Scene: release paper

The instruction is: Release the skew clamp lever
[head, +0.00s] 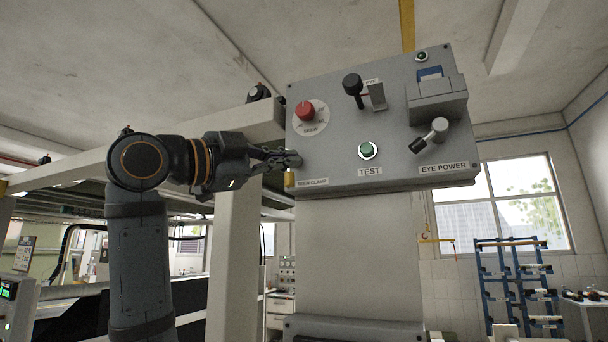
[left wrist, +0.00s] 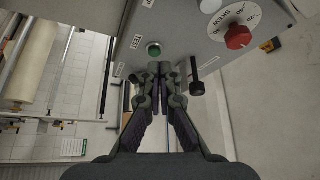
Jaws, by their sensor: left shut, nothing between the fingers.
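The grey control panel (head: 340,140) carries a "SKEW CLAMP" label (head: 312,182) at its lower left corner. My left gripper (head: 290,160) is in front of that corner, just above the label, and largely hides the clamp lever in the head view. In the left wrist view my left gripper (left wrist: 167,72) has its fingers together, with nothing between them. A dark lever with a black handle (left wrist: 197,88), apparently the skew clamp lever, stands just right of the fingers. Whether they touch it I cannot tell. My right gripper is in no view.
Above the lever sits a red knob (head: 305,111). A green TEST button (head: 368,150), a black-tipped lever (head: 352,84) and an EYE POWER switch (head: 436,130) stick out from the panel. A pale post (head: 232,240) stands below my left gripper. A blue rack (head: 510,280) stands far right.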

